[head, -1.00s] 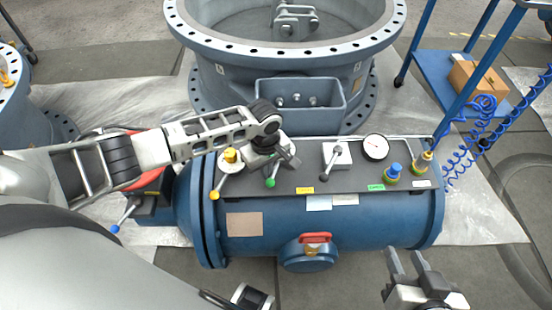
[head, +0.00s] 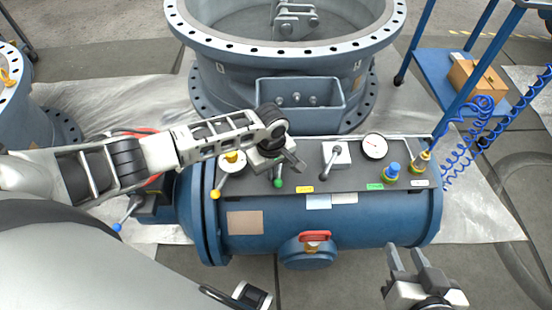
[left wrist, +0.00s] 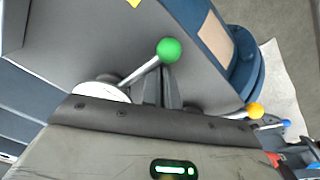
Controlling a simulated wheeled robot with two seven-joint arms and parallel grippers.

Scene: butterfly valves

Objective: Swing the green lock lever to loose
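The green lock lever has a green ball knob (head: 278,183) on a silver rod and points toward the front of the dark panel. In the left wrist view its ball (left wrist: 168,50) and rod stand out from a round white base (left wrist: 100,91). My left gripper (head: 297,164) is low over the panel, just right of and behind the ball. In the left wrist view its fingers (left wrist: 163,86) look closed together beside the rod; whether they touch it is unclear. The lever's base is hidden by the gripper in the head view. My right gripper (head: 408,262) is open and empty, in front of the tank.
A yellow-knobbed lever (head: 215,194) is left of the green one. A dark-knobbed lever (head: 324,176) on a white plate, a gauge (head: 374,146) and a blue-capped fitting (head: 391,169) are right. A red-handled cap (head: 314,237) is on the tank front.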

